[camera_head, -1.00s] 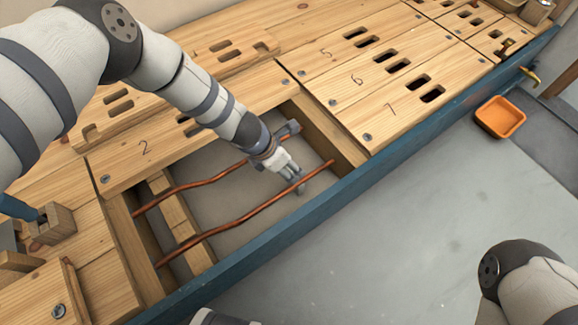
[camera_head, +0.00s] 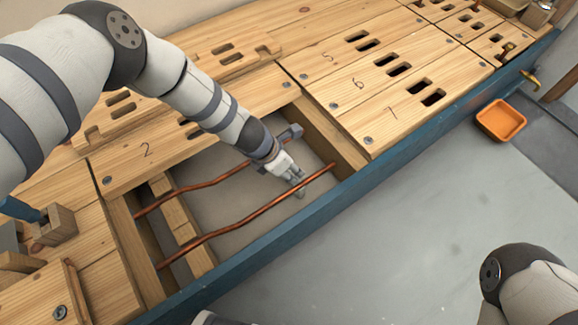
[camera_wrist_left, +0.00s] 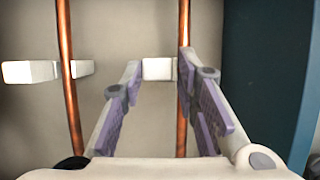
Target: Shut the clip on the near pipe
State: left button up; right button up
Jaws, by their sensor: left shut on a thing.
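The near copper pipe (camera_head: 240,219) runs through the open floor bay close to the blue edge. It shows in the left wrist view (camera_wrist_left: 182,130) between my fingers. A small white clip (camera_wrist_left: 158,69) is at this pipe, between my fingertips. Whether it is fully closed around the pipe I cannot tell. My left gripper (camera_head: 298,188) reaches down at the near pipe toward its right end; in the left wrist view its purple-padded fingers (camera_wrist_left: 161,68) are shut on the clip, one on each side. In the head view the gripper hides the clip. My right gripper is out of view.
The far copper pipe (camera_head: 205,184) runs roughly parallel, with a white clip (camera_wrist_left: 30,72) at it. Wooden floor panels (camera_head: 400,75) surround the bay, and a blue edge beam (camera_head: 270,245) borders it. An orange tray (camera_head: 501,119) lies on the grey floor beyond.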

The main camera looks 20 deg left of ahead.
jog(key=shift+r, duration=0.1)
pick_arm(q)
jog(key=t+y+p, duration=0.1)
jog(key=p, duration=0.2)
jog(key=s+d+t+y+p, duration=0.1)
jog(key=y+p, duration=0.1)
jog(key=p, duration=0.1)
jog(key=shift+d+r+m, duration=0.15)
jog(key=shift+r+m, duration=0.2)
jog(key=shift+m, duration=0.05)
jog(key=shift+s+d+f+t+y+p, duration=0.1)
jog(key=shift+s+d+t+y+p, duration=0.1)
jog(key=shift+t+y, duration=0.15)
jog(key=shift+s+d+f+t+y+p, duration=0.1)
jog(key=shift+t+y+p, duration=0.15)
jog(key=shift+t, duration=0.2)
grip_shut()
jog(key=shift+m+t+y, duration=0.3)
jog(key=shift+y, duration=0.1)
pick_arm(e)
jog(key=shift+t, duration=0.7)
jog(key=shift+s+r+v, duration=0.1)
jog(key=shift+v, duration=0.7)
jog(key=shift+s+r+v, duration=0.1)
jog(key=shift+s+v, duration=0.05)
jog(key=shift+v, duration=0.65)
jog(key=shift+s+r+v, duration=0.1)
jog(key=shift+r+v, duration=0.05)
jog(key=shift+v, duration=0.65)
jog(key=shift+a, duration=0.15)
